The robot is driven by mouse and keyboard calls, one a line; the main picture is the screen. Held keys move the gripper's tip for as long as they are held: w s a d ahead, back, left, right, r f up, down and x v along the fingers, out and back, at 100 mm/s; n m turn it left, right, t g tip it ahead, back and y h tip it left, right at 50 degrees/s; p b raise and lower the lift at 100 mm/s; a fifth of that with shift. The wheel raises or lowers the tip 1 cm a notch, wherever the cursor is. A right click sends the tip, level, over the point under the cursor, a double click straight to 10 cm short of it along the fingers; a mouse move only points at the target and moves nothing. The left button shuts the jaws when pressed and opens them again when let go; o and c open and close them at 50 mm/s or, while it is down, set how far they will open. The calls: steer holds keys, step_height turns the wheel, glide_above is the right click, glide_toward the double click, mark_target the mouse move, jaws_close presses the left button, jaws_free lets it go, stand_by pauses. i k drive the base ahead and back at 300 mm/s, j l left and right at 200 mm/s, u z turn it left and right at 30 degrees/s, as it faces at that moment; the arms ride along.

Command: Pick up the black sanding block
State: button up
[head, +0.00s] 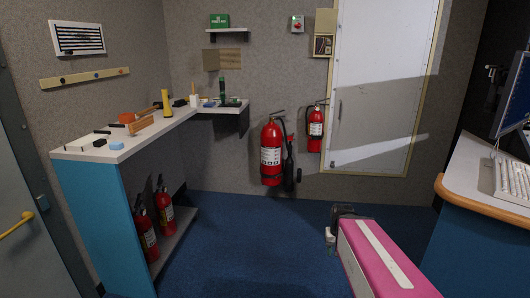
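Several small dark items lie on the white L-shaped counter (75,154) at the left. One small black block-like item (99,143) sits near the front end, beside a light blue block (116,145). Another dark, blocky item (180,103) lies further back, near the corner. They are too small to tell which one is the black sanding block. My gripper (331,238) is at the lower middle, at the end of my pink arm, over the blue floor and well apart from the counter. Its fingers are too small and dark to show whether they are open.
The counter also holds a yellow upright item (167,103), an orange item (127,118) and wooden-handled tools. Red extinguishers stand on the lower shelf (176,243) and hang on the wall (271,152). A desk (464,180) with a keyboard is at the right. The blue floor between is clear.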

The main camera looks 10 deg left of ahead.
mark_target(181, 103)
steer(key=i+u, duration=0.25)
steer(key=i, duration=0.35)
steer(key=i+u, duration=0.25)
steer(key=i, duration=0.4)
steer(key=i+l+u, duration=0.2)
steer(key=i, duration=0.4)
